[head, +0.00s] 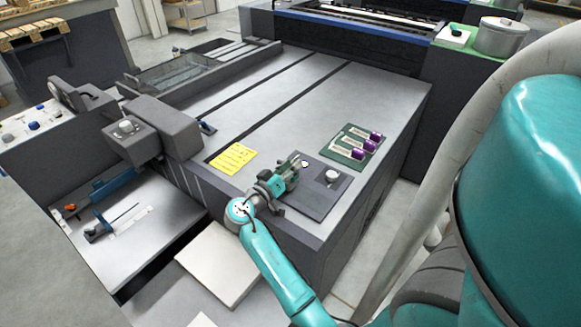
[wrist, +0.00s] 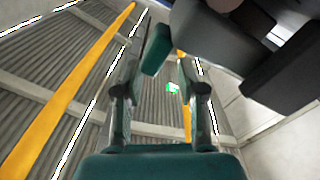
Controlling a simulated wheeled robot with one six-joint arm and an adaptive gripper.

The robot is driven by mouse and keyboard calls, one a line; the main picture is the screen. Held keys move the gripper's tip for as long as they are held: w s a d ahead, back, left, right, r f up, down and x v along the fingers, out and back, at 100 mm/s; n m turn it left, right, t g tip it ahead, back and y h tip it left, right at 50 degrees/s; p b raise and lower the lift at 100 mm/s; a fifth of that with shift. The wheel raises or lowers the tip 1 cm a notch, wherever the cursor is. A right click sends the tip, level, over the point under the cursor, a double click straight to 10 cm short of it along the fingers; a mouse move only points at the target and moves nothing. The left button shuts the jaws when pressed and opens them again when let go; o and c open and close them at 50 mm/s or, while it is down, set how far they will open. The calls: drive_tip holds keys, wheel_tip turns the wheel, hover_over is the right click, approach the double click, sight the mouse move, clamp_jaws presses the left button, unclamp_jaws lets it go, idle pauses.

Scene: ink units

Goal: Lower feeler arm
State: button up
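No part in view is clearly marked as the feeler arm. A likely candidate is the small blue part with a thin dark rod (head: 100,230) on the low grey plate at the left in the head view. My gripper (head: 297,163) is over the near right part of the grey machine top, well to the right of that part. In the wrist view my gripper (wrist: 168,62) has its two fingers apart with nothing between them. Whether the gripper touches the machine top is hard to tell.
A yellow note (head: 232,158), a black panel with a round knob (head: 331,176) and a green tray (head: 350,145) of purple-ended cylinders surround my gripper. A white slab (head: 220,262) lies near the machine's front edge.

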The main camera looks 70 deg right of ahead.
drive_tip(key=v, duration=1.2)
drive_tip(key=shift+f, duration=0.1)
